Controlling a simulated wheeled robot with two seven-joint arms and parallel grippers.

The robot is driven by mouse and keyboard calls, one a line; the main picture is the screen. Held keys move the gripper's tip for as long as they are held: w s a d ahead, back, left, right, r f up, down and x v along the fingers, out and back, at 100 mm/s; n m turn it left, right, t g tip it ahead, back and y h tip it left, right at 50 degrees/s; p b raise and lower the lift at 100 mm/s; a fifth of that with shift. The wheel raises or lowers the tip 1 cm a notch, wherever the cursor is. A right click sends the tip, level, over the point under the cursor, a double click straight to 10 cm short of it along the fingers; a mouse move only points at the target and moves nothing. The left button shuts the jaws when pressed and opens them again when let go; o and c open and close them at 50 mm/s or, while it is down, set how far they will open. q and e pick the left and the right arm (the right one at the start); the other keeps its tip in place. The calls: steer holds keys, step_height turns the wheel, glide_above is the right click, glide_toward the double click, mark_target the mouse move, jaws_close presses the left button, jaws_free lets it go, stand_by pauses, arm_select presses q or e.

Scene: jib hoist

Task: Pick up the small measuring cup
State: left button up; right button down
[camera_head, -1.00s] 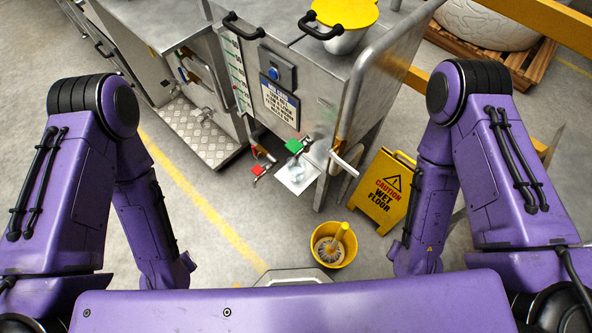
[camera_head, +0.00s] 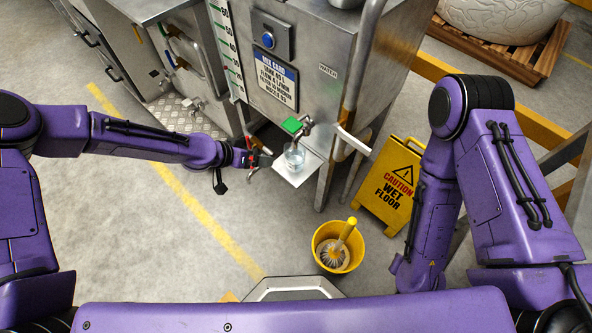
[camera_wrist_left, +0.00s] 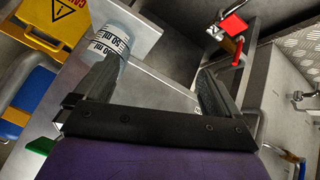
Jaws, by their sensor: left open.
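The small clear measuring cup (camera_head: 294,156) stands on a small metal shelf (camera_head: 296,176) below a tap with a green handle (camera_head: 292,125). My left gripper (camera_head: 262,160) is just left of the cup in the head view. In the left wrist view the cup (camera_wrist_left: 110,42), with black volume markings, shows beyond the tip of the left-hand finger, which hides part of it. The left gripper (camera_wrist_left: 160,88) is open, with nothing between its fingers. I cannot tell whether the finger touches the cup. My right arm hangs at the right; its gripper is out of view.
A steel tank cabinet (camera_head: 317,88) stands behind the shelf. A red-handled valve (camera_wrist_left: 233,25) is near the left gripper. A yellow bucket (camera_head: 338,250) with a brush and a yellow wet-floor sign (camera_head: 392,186) stand to the right. The floor left of the shelf is clear.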

arm_select(q)
steer(key=w+r+m+g, duration=0.1)
steer(key=w+r+m, duration=0.1)
steer(key=m, duration=0.2)
steer(key=m+g, duration=0.3)
steer(key=m, duration=0.4)
glide_toward(291, 151)
steer(key=d+f, duration=0.1)
steer(key=s+d+f, duration=0.1)
steer(key=d+f, duration=0.1)
steer(key=s+d+f, duration=0.1)
steer(key=d, duration=0.1)
steer(key=shift+d+f, duration=0.15)
steer(key=shift+f, duration=0.25)
steer(key=shift+w+f, duration=0.1)
steer(key=c, duration=1.3)
